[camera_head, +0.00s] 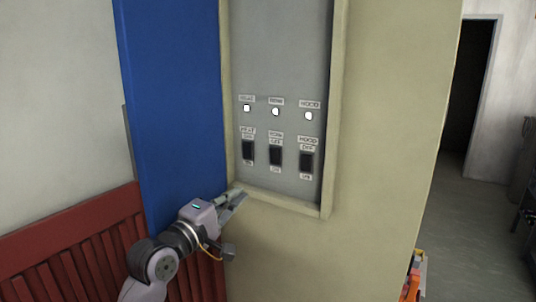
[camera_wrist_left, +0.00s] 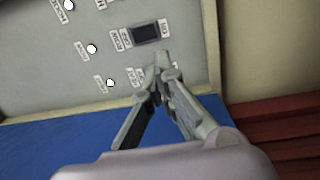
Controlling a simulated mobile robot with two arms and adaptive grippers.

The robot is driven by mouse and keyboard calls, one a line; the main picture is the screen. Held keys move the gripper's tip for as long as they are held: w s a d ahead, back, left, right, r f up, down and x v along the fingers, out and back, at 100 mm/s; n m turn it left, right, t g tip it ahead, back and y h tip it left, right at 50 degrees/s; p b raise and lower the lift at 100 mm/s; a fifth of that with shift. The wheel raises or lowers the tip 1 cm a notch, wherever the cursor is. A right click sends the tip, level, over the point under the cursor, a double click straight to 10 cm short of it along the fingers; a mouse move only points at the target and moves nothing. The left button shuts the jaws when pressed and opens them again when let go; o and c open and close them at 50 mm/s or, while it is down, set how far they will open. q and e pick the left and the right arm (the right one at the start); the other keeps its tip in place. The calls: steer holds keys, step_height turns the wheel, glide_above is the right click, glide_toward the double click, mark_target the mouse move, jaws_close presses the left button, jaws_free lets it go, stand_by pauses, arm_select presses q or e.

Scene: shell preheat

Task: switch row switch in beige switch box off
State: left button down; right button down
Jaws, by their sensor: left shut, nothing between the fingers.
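The beige switch box (camera_head: 336,120) is an open frame around a grey panel with three dark switches in a row. The row switch (camera_head: 275,157) is the middle one, with a lit white lamp above it. In the left wrist view the row switch (camera_wrist_left: 146,32) shows just beyond the fingertips. I cannot tell which way its rocker is pressed. My left gripper (camera_head: 238,193) is shut and empty at the box's lower left edge, below the switches. In the left wrist view its fingers (camera_wrist_left: 165,72) cover the neighbouring left switch. My right gripper is not in view.
The heat switch (camera_head: 248,151) and hood switch (camera_head: 306,162) flank the row switch, each with a lit lamp above. The box's raised frame borders the panel. A blue panel (camera_head: 170,100) and red slatted wood (camera_head: 80,260) stand left. An orange object (camera_head: 411,285) is low right.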

arm_select(q)
steer(key=r, duration=0.2)
steer(key=shift+s+d+r, duration=0.2)
steer(key=shift+s+r, duration=0.05)
steer(key=shift+r, duration=0.15)
steer(key=p, duration=0.4)
glide_toward(274, 154)
steer(key=x, duration=0.5)
steer(key=shift+w, duration=0.2)
steer(key=shift+p+x, duration=0.45)
steer(key=shift+x, duration=0.45)
steer(key=shift+f, duration=0.1)
